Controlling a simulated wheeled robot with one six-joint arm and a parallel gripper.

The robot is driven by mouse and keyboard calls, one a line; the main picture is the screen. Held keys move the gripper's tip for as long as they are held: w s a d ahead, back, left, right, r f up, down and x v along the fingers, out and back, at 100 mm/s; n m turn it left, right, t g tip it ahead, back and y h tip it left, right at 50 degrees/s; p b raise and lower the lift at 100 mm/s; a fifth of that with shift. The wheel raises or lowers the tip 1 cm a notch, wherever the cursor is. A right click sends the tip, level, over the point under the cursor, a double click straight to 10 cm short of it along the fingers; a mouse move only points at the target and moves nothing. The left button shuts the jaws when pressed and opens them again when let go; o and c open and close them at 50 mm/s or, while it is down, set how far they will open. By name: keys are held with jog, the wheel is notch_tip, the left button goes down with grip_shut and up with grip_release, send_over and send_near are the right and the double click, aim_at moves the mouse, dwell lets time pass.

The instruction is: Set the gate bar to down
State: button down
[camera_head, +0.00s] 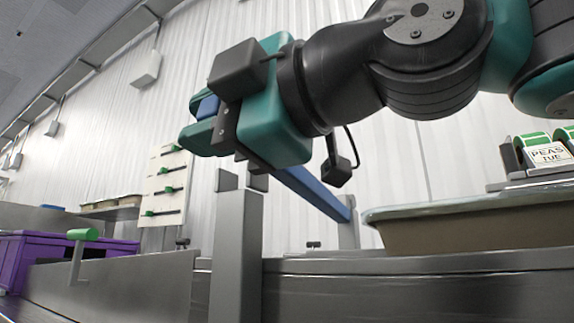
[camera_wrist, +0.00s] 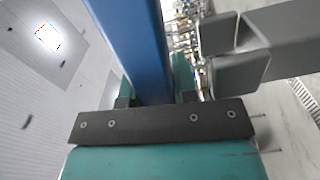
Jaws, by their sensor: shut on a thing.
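The gate bar is a long blue beam (camera_head: 312,192). Its near end is in my gripper (camera_head: 199,120), and its far end meets a grey post (camera_head: 349,232) behind. My gripper is shut on the bar; in the wrist view the bar (camera_wrist: 133,42) runs between the fingers. The near grey post (camera_head: 236,255) stands below my gripper, with a two-pronged top (camera_head: 242,181). The held end appears above and apart from that notch. In the wrist view the post's prongs (camera_wrist: 236,50) are to the right of the bar. My gripper hides part of the bar.
A beige tub (camera_head: 480,222) sits on the metal conveyor at right, below my arm. A green-handled lever (camera_head: 82,236) and a purple crate (camera_head: 40,252) are at left. A white panel with green sliders (camera_head: 164,188) stands behind. Label holders, one reading PEAS (camera_head: 547,152), are at right.

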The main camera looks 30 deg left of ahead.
jog(key=shift+f, duration=0.35)
jog(key=c, duration=0.9)
grip_release()
jog(key=d+b, duration=0.3)
jog(key=d, duration=1.4)
jog(key=shift+s+d+b, duration=0.25)
jog(key=shift+s+b, duration=0.1)
jog(key=shift+s, duration=0.05)
